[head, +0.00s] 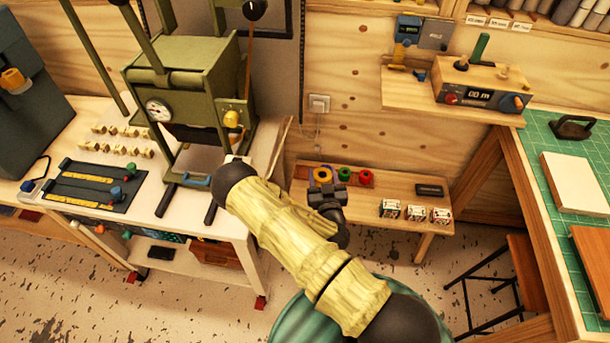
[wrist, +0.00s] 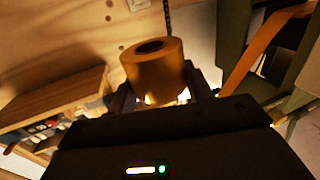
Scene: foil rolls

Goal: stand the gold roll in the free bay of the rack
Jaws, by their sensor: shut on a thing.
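The gold roll (wrist: 153,68) is between the fingers of my gripper (wrist: 161,93) in the wrist view, its round end with a dark hole showing. In the head view my gripper (head: 326,187) hangs over the low wooden bench, with the gold roll (head: 322,174) showing as a yellow-orange ring at its tip. A green roll (head: 344,173) and a red roll (head: 365,177) stand just to the right of it. The rack under them is mostly hidden by my gripper and arm, and I cannot make out its free bay.
A green press (head: 185,80) stands on the white table at left. A shelf with a control box (head: 484,93) juts out at upper right.

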